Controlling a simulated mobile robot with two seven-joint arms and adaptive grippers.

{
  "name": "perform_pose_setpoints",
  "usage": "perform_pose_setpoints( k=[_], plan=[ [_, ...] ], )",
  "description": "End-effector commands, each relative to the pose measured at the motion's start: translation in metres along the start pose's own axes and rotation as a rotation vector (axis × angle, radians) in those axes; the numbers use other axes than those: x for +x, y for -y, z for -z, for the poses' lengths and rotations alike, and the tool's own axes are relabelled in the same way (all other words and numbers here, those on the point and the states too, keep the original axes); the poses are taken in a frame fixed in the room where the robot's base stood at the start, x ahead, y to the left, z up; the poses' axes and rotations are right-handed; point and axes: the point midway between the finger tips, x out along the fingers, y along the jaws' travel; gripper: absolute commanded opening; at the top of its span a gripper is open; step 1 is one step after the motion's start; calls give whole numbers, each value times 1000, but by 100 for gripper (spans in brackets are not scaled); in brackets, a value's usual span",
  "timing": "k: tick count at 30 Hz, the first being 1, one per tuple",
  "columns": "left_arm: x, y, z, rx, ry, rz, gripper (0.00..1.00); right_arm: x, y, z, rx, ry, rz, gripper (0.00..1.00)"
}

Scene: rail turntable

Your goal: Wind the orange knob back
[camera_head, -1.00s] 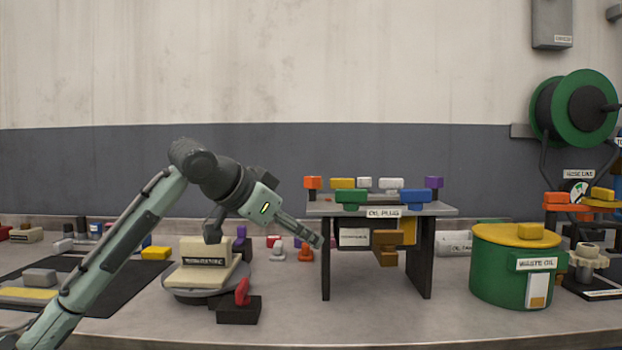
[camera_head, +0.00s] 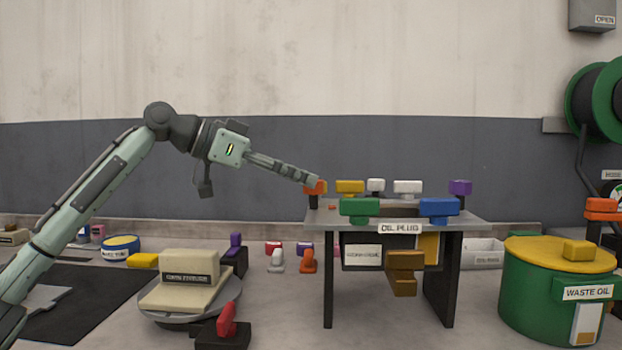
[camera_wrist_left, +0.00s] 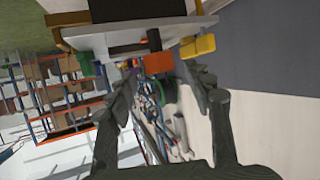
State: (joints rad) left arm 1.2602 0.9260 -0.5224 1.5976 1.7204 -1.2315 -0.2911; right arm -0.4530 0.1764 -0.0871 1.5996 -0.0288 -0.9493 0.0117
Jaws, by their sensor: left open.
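The orange knob (camera_head: 321,188) stands at the left end of the grey rack top (camera_head: 470,222) labelled "OIL PLUG". It also shows in the left wrist view (camera_wrist_left: 158,62), ahead of and between the two fingers. My left gripper (camera_head: 312,181) comes in from the left at knob height, and its fingertips overlap the knob in the head view. In the left wrist view the fingers (camera_wrist_left: 160,84) are spread with nothing between them. I cannot tell whether a finger touches the knob. My right gripper is not in view.
Yellow (camera_head: 350,187), white (camera_head: 408,187), purple (camera_head: 460,188), green (camera_head: 360,207) and blue (camera_head: 439,207) knobs share the rack. A beige block on a turntable (camera_head: 190,277) is below my left arm. A green waste oil drum (camera_head: 525,290) stands right.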

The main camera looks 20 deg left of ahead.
Motion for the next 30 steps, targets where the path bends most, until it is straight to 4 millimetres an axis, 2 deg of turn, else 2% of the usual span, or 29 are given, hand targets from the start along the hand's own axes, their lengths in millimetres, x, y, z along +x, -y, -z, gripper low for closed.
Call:
perform_pose_setpoints(
  k=[3,6,17,27,29,30],
  plan=[
    [17,0,1,0,1,-1,52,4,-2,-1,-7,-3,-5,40],
    [26,0,1,-1,0,0,52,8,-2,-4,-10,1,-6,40],
    [32,0,0,0,1,1,50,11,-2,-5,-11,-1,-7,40],
    [32,0,0,0,1,1,8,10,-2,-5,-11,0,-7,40],
    [32,0,0,0,1,1,2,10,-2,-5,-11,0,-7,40],
    [32,0,0,0,1,1,1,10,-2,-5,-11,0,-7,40]
  ],
)
